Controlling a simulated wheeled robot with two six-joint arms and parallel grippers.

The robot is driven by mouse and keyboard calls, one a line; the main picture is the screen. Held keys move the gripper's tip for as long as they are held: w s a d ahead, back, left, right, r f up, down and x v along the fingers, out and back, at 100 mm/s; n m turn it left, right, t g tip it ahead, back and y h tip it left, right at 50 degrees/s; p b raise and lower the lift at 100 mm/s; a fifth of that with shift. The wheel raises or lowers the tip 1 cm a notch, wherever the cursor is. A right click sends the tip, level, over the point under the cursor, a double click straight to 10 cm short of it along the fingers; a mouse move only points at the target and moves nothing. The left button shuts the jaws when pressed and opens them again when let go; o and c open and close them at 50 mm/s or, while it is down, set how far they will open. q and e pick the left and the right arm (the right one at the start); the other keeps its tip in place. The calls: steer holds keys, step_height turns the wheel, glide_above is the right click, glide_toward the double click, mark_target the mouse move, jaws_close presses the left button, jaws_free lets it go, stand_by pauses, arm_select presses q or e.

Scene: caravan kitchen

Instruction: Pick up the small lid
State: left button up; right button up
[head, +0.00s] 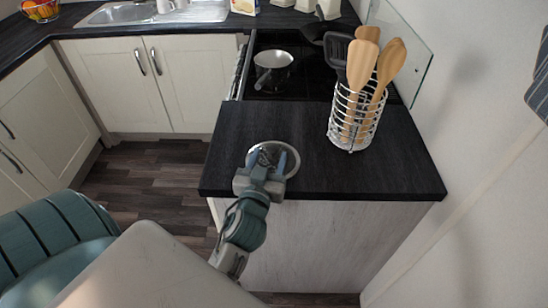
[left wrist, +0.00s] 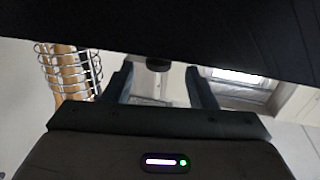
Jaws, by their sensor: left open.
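The small lid (head: 293,160) is a round, shiny metal-looking disc. It lies on the dark worktop near its front left corner in the head view. My left gripper (head: 268,160) is over the lid, with its two fingers spread and covering part of it. In the left wrist view, a dark knob (left wrist: 158,65) shows between the open fingers (left wrist: 161,88). Whether the fingers touch the knob cannot be told. My right gripper is in neither view.
A white wire holder (head: 353,125) with wooden and black utensils stands right of the lid. A small pan (head: 273,72) sits on the hob behind. The worktop (head: 225,170) is bare around the lid. A wall bounds the right side.

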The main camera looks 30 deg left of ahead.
mark_target(271, 153)
arm_select(q)
steer(key=x, duration=0.4)
steer(key=shift+d+p, duration=0.1)
steer(key=shift+p, duration=0.2)
steer(key=shift+c, duration=0.8)
jaws_close()
